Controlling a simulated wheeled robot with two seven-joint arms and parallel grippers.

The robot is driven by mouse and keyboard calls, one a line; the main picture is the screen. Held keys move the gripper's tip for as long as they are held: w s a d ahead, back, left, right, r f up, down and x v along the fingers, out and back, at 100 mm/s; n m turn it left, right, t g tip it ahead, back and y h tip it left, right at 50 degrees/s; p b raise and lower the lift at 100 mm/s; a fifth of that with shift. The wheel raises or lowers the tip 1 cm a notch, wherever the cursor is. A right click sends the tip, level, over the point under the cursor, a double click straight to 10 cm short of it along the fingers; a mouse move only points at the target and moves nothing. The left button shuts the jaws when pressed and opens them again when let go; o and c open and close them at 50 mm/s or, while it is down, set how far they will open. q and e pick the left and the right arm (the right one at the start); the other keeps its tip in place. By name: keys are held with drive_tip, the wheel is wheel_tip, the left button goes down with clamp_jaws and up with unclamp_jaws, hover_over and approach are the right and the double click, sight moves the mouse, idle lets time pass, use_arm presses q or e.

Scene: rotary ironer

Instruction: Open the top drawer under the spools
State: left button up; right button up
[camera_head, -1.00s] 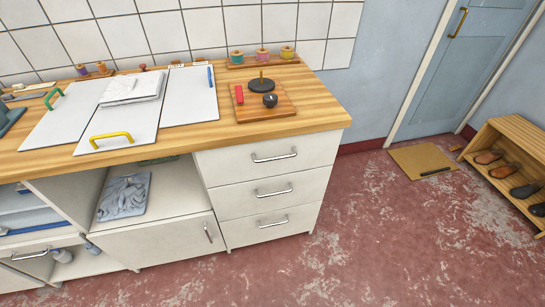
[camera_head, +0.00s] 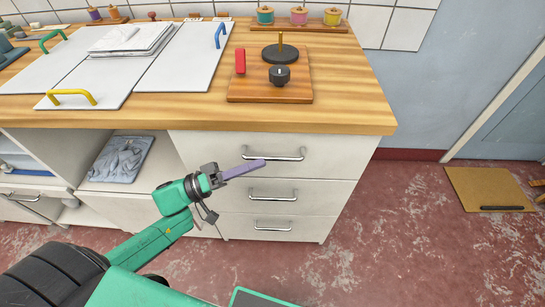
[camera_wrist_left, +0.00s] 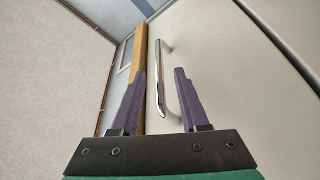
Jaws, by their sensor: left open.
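The top drawer (camera_head: 335,160) is a white front just under the wooden worktop, below the spools (camera_head: 299,16), and looks closed. Its silver bar handle (camera_head: 288,155) is partly overlapped by my left gripper in the head view. My left gripper (camera_head: 259,164) has purple fingers and is open at the left part of this handle. In the left wrist view the handle (camera_wrist_left: 160,75) shows between the two open fingers (camera_wrist_left: 160,72), with no clear contact on either. My right gripper is not in view.
Two more drawers with bar handles (camera_head: 273,195) (camera_head: 272,225) lie below. A wooden board with a red piece and a black knob (camera_head: 279,75) sits on the worktop (camera_head: 345,80). An open shelf with folded grey cloth (camera_head: 120,158) is left.

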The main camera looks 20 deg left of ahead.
sight(271, 157)
use_arm(q)
drive_tip(key=x, duration=0.4)
drive_tip(key=shift+w+d, duration=0.15)
drive_tip(key=shift+d, duration=0.05)
clamp_jaws()
idle(1.2)
